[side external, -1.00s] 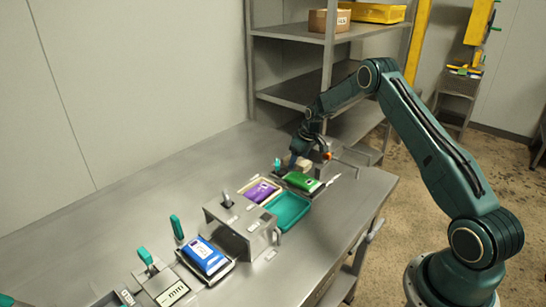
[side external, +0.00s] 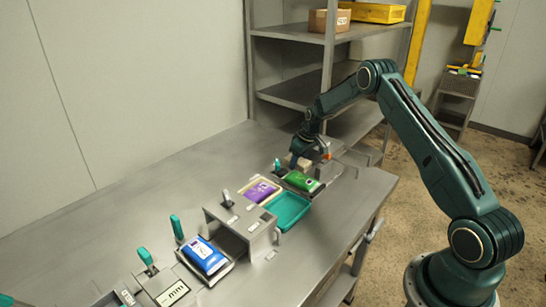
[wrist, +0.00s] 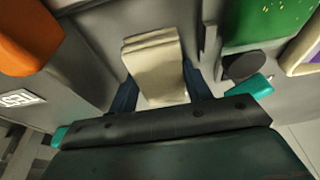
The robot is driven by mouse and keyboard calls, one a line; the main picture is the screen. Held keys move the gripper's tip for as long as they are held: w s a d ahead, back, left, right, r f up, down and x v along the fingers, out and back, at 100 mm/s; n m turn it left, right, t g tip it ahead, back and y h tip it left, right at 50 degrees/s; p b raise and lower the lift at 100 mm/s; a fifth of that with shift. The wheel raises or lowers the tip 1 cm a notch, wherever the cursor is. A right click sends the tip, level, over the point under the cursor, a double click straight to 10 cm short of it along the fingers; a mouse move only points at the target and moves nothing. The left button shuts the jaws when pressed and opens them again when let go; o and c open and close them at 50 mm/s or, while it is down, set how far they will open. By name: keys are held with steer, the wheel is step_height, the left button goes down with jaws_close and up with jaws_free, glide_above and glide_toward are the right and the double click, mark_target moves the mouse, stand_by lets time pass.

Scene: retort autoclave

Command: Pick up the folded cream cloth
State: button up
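The folded cream cloth (wrist: 156,68) lies in the middle of the wrist view as a layered, roughly rectangular pad. In the side external view the cloth (side external: 301,164) shows only as a small pale patch, partly hidden under my gripper (side external: 296,160). In the wrist view my gripper (wrist: 159,80) has its two dark blue fingers apart, one on each side of the cloth. The fingertips are close to the cloth's side edges; I cannot tell whether they touch it.
A green packet (side external: 302,181) lies beside the cloth. Nearby are a purple packet (side external: 261,191), a teal tray (side external: 287,212) and a grey metal bracket (side external: 240,232). An orange object (wrist: 30,38) is close on the left. The table's back left is clear.

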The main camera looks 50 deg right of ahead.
steer(key=c, duration=0.4)
steer(key=shift+o, duration=0.2)
step_height(320, 180, up, 21)
steer(key=shift+f, duration=0.2)
stand_by(0.3)
stand_by(0.3)
steer(key=o, duration=0.4)
steer(key=shift+c, duration=0.2)
steer(key=c, duration=0.3)
steer(key=shift+f, duration=0.1)
